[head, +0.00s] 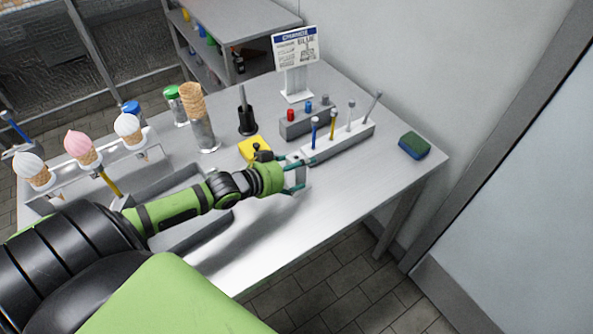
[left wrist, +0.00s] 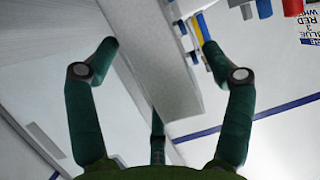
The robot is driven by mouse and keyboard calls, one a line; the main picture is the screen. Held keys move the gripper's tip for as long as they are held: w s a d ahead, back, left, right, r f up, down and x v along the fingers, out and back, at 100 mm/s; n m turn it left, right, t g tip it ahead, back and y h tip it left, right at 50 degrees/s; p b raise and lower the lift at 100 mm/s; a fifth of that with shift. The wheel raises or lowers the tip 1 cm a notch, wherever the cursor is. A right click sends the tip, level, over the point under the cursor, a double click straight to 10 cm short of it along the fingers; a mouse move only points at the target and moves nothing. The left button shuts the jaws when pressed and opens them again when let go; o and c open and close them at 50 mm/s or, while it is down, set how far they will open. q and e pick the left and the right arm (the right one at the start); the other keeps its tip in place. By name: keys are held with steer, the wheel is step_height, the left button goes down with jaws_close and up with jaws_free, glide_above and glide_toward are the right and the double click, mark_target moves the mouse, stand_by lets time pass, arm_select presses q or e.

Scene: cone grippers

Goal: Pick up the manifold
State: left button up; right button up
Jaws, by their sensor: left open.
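No block is marked as the manifold, and I cannot tell for sure which is meant. A grey block with red, blue and grey caps (head: 305,122) sits on the metal table. In front of it is a long pale block (head: 340,143) holding upright blue, yellow, white and grey sticks. My left gripper (head: 296,174) is open and empty, just in front of the pale block's left end. In the left wrist view the pale block (left wrist: 160,55) shows beyond and between the spread teal fingers of my gripper (left wrist: 158,50). Contact cannot be told. My right gripper is not in view.
A yellow item (head: 254,148) lies behind my left wrist. A sign (head: 296,48) stands behind the blocks. A green-blue sponge (head: 414,146) is near the right edge. A cone stack (head: 192,102) and an ice-cream rack (head: 85,170) are left. The table's front right is clear.

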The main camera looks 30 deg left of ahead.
arm_select(q)
steer(key=shift+w+d+f, duration=0.1)
steer(key=shift+w, duration=0.2)
steer(key=c, duration=1.5)
steer(key=shift+o, duration=0.2)
